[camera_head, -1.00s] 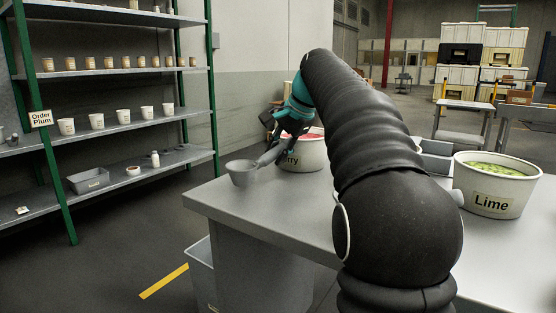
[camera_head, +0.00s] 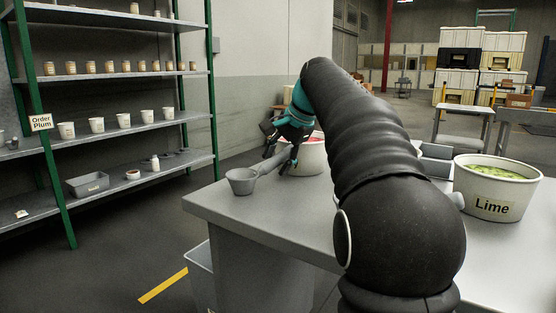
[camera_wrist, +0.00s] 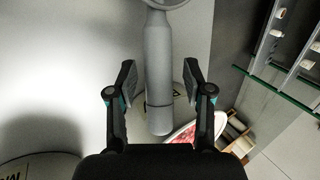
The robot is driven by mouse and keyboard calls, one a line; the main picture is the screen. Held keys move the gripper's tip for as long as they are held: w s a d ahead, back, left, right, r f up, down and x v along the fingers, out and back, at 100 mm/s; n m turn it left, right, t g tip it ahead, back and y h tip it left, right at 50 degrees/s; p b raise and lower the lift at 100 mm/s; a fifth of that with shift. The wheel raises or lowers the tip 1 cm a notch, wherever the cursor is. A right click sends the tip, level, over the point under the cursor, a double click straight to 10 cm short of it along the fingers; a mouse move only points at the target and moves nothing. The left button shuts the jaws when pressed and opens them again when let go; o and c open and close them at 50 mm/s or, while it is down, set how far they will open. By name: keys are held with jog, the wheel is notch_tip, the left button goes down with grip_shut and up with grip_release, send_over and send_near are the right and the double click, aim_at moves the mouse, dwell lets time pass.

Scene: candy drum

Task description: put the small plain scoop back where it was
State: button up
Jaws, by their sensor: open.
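The grey scoop (camera_head: 241,183) rests on the table near its left front corner, bowl toward the left and handle pointing back toward my gripper (camera_head: 282,150). In the wrist view the scoop's handle (camera_wrist: 158,60) runs between the two fingers of my gripper (camera_wrist: 160,82), with a visible gap on each side. The gripper is open and holds nothing. Most of the scoop's bowl is cut off at the top of the wrist view.
A tub with red contents (camera_head: 312,158) stands just behind my gripper, partly hidden by it. A Lime tub (camera_head: 495,190) stands at the right of the table (camera_head: 215,205). A green-posted shelf (camera_head: 120,182) with cups and jars is at the left, beyond a floor gap.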

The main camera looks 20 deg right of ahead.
jog(key=p+v, duration=0.2)
jog(key=v, duration=1)
jog(key=shift+p, duration=0.35)
